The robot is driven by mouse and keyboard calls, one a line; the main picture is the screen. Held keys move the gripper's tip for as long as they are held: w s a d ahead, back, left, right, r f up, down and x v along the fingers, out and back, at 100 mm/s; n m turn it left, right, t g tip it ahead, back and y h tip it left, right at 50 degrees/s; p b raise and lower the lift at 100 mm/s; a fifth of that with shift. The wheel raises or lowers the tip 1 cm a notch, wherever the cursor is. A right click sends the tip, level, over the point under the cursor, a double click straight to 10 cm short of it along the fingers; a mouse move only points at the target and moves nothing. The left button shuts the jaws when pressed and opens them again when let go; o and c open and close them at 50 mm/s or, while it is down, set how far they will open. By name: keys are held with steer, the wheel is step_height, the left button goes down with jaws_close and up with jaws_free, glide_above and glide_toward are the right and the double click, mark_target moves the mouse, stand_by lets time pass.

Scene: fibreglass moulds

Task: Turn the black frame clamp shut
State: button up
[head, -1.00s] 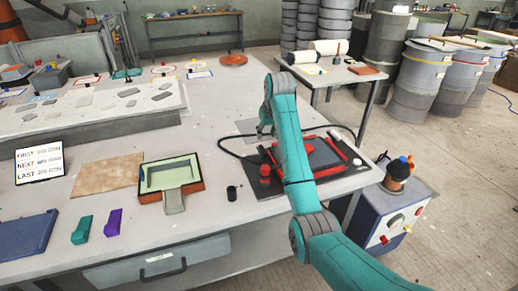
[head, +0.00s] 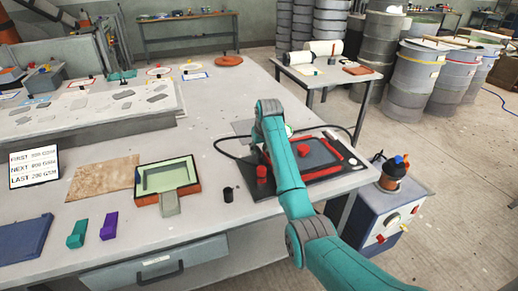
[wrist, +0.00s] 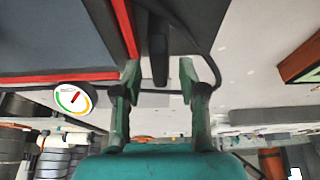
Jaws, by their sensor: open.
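A black lever-like piece (wrist: 159,60), which looks like the frame clamp, lies between the fingertips in the wrist view. My gripper (wrist: 159,75) is open around it, with a finger on each side and visible gaps. I cannot tell the clamp's turn angle. The red-edged frame (wrist: 60,77) with a dark panel lies left of it in the wrist view. In the head view this red frame (head: 342,150) lies on a black board at the table's right end. My arm hides the gripper and the clamp there.
A round gauge (wrist: 73,98) is beside the frame. A red cylinder (head: 262,173) stands on the board near my arm. A small black cup (head: 228,194) and a green-lined mould (head: 166,174) are to the left. Open table lies beyond the mould.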

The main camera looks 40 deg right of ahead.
jaws_close()
steer(key=shift+m, duration=0.3)
steer(key=m+h, duration=0.1)
steer(key=m, duration=0.2)
steer(key=shift+d+m+g+h, duration=0.1)
steer(key=shift+m+g+h, duration=0.2)
steer(key=shift+g, duration=0.1)
steer(key=m, duration=0.2)
steer(key=m+g+h, duration=0.1)
steer(key=m, duration=0.1)
steer(key=shift+s+d+m, duration=0.15)
steer(key=shift+s+m, duration=0.05)
steer(key=shift+m, duration=0.1)
steer(key=m+g, duration=0.1)
steer(key=m, duration=0.3)
steer(key=shift+s+g+h, duration=0.1)
steer(key=shift+g+h, duration=0.2)
steer(key=shift+g, duration=0.1)
steer(key=shift+s+m+g, duration=0.2)
steer(key=shift+m+g, duration=0.6)
steer(key=shift+m, duration=1.4)
